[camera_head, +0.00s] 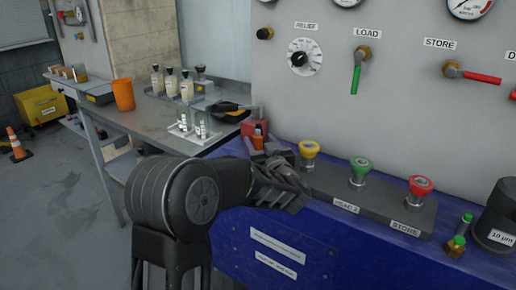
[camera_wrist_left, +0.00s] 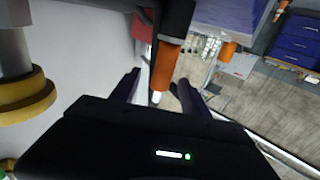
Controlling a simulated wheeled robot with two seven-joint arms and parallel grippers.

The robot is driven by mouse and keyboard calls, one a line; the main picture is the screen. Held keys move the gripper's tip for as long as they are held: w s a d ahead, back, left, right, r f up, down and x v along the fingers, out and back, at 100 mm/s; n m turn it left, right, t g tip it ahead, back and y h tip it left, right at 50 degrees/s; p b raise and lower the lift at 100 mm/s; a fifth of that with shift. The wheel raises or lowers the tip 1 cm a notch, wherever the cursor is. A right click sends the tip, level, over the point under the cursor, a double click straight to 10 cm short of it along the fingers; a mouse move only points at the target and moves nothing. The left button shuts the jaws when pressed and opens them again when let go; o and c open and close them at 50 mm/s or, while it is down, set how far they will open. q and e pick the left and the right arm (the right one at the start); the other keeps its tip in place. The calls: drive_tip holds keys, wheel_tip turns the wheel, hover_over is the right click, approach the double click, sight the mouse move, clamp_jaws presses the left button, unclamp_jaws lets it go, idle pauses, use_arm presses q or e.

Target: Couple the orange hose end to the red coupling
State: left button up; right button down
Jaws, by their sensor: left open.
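The red coupling (camera_head: 420,187) stands at the right end of a dark block on the blue bench, beside the green coupling (camera_head: 360,165) and the yellow coupling (camera_head: 309,150). The orange hose end (camera_head: 258,133) shows just behind my left gripper, by a red holder (camera_head: 254,125). In the left wrist view the orange hose end (camera_wrist_left: 165,68) has a grey band and a pale tip, and it lines up between my spread fingers. My left gripper (camera_head: 280,187) is open; contact with the hose end cannot be told. My right gripper is out of view.
The panel with gauges and valve handles (camera_head: 357,75) rises behind the couplings. A green-capped brass fitting (camera_head: 456,243) and a dark cylinder (camera_head: 495,220) stand at the right. A side table at the left holds an orange cup (camera_head: 123,95) and several bottles.

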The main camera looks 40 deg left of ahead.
use_arm(q)
drive_tip(key=shift+w+a, duration=0.15)
drive_tip(key=shift+c, duration=0.3)
clamp_jaws()
idle(0.6)
